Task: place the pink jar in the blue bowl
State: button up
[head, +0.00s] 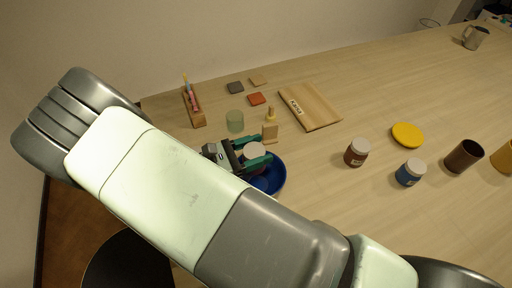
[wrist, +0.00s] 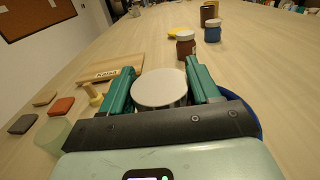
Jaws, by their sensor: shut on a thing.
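My gripper (head: 263,149) has its teal fingers closed on either side of a jar with a white lid (head: 253,150). In the wrist view, the lid (wrist: 160,88) sits between the two fingers. The jar's body is mostly hidden, so its pink colour does not show clearly. The blue bowl (head: 274,184) is under the gripper, partly covered by my arm; its rim also shows at the right in the wrist view (wrist: 258,121). The jar appears over or inside the bowl; I cannot tell whether it touches the bottom.
A wooden bottle-like piece (head: 270,131) and a pale green cup (head: 235,121) stand close behind the gripper. A brown jar (head: 356,153), a blue jar (head: 410,172) and a yellow disc (head: 408,134) are to the right. A wooden board (head: 315,107) lies farther back.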

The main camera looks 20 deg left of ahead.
jog(key=shift+f, duration=0.2)
jog(key=o, duration=1.2)
